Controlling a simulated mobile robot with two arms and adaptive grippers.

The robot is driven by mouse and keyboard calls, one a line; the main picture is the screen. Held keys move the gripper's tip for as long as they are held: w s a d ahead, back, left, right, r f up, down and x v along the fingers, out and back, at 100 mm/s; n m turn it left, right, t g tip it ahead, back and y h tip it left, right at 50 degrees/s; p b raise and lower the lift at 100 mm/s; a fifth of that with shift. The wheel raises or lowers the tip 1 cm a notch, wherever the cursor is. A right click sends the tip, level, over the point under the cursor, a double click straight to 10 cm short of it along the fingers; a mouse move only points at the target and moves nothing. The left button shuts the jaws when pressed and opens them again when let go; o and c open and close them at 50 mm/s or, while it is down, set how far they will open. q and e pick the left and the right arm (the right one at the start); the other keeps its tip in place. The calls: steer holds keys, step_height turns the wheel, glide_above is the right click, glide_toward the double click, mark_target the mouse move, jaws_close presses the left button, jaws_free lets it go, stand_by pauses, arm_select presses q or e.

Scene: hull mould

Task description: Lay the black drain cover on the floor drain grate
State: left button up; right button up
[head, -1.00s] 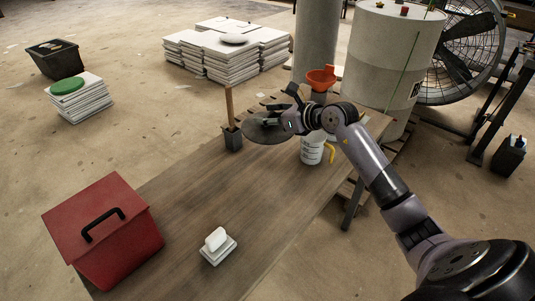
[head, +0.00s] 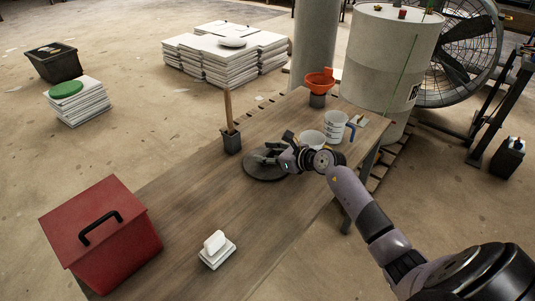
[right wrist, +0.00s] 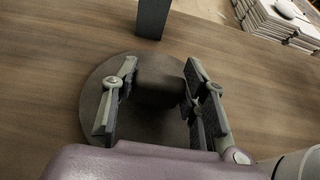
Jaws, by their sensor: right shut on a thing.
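The black drain cover (head: 262,168) is a dark round disc with a thick central knob, low over the wooden table behind the middle. It also shows in the right wrist view (right wrist: 95,85), lying level. I cannot tell whether it touches the tabletop. My right gripper (head: 275,156) is shut on the cover's knob, its fingers on either side in the right wrist view (right wrist: 158,100). My left gripper is out of view. I cannot make out a floor drain grate in these views.
On the table (head: 185,205) are a red toolbox (head: 105,235), a white block stack (head: 217,250), a dark holder with a wooden handle (head: 231,140), white containers (head: 335,125) and an orange funnel (head: 319,82). White slab stacks (head: 225,55) and a dark crate (head: 53,62) stand on the floor.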

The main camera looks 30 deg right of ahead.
steer(key=shift+f, duration=0.1)
steer(key=o, duration=1.4)
steer(key=shift+c, duration=0.2)
